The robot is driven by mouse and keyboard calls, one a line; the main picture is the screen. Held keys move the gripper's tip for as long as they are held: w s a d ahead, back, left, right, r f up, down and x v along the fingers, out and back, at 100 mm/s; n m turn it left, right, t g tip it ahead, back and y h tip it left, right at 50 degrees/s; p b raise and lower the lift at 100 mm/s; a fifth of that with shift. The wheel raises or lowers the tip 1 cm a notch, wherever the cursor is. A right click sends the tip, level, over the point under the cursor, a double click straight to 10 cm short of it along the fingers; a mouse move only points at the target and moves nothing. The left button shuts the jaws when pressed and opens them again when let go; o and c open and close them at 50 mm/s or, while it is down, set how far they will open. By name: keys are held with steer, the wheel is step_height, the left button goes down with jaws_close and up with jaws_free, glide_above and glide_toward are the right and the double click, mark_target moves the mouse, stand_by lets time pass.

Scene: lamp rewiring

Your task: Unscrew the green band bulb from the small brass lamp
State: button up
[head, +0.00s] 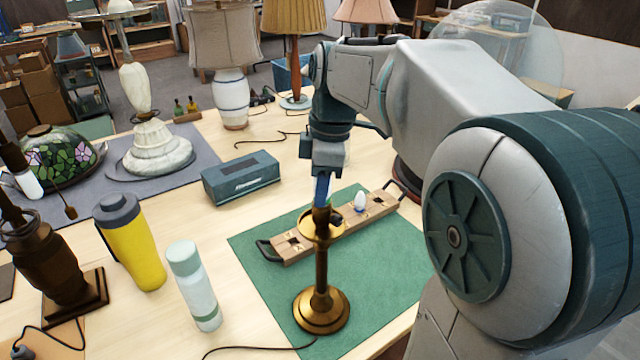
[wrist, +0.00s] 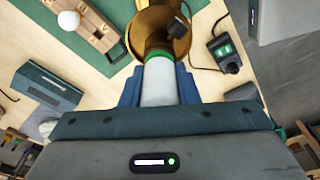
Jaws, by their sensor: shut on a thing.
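The small brass lamp (head: 321,270) stands upright on the green mat (head: 262,270) in the head view. My gripper (head: 321,193) points down at its top, and its blue fingers hide the bulb there. In the wrist view the green band bulb (wrist: 158,82) has a pale body, with the green band beside the dark socket. My gripper (wrist: 159,88) is shut on the bulb, one finger on each side. The bulb's band end meets the lamp's socket above the brass dish (wrist: 163,18); I cannot tell whether the threads are engaged.
A wooden tray (head: 284,252) with dark handles lies behind the lamp, holding a white bulb (head: 361,200). A blue-grey box (head: 240,178), a yellow bottle (head: 133,245) and a pale bottle (head: 194,287) stand to the left. Larger lamps stand further back. The mat's front left is clear.

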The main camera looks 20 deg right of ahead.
steer(key=shift+n, duration=1.5)
steer(key=o, duration=1)
steer(key=m, duration=0.8)
steer(key=shift+t, duration=0.3)
steer(key=m, duration=0.4)
steer(key=shift+h, duration=0.4)
steer(key=m, duration=0.4)
steer(key=shift+w+d, duration=0.1)
